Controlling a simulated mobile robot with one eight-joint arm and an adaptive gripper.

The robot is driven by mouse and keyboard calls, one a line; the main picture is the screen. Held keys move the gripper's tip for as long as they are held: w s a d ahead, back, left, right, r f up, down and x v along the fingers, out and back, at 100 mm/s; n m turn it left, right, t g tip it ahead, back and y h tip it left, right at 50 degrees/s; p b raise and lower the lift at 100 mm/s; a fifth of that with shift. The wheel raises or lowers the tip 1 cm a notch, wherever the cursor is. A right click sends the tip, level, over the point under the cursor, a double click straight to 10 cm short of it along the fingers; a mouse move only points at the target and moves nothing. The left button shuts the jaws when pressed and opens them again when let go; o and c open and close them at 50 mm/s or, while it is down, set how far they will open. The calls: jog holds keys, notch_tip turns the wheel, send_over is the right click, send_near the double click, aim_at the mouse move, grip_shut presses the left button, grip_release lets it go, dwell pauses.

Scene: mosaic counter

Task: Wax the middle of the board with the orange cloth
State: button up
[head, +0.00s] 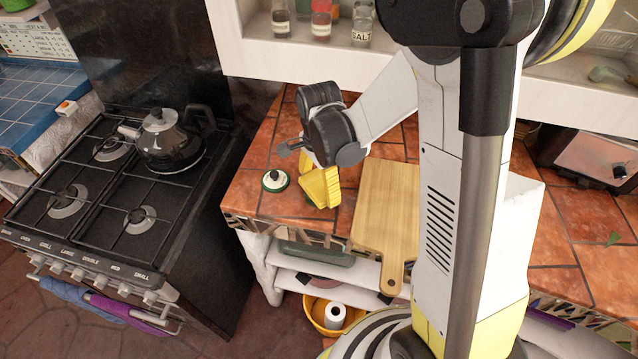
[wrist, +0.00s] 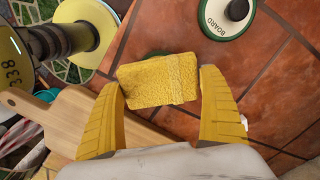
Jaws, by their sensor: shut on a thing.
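The board is a light wooden cutting board (head: 383,207) lying flat on the tiled counter; part of it shows at the left of the wrist view (wrist: 75,118). My gripper (head: 320,187) is above the counter just left of the board. In the wrist view, its yellow fingers (wrist: 160,84) are closed on the sides of a folded, textured yellow-orange cloth (wrist: 156,72). The cloth is hard to tell from the fingers in the head view. A round white container (head: 275,180) with a green rim stands left of my gripper; the wrist view (wrist: 226,17) shows "BOARD" on it.
A green item (wrist: 152,56) is mostly hidden behind the cloth. A stove (head: 100,200) with a kettle (head: 170,140) stands to the left. A shelf (head: 300,62) with jars overhangs the counter's back. Bare tiles surround the container.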

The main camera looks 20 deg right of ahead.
aim_at(319, 184)
jog(key=shift+r, duration=0.25)
jog(key=shift+c, duration=0.6)
jog(key=shift+r+p, duration=2.5)
jog(key=shift+r, duration=0.8)
jog(key=shift+f, duration=0.1)
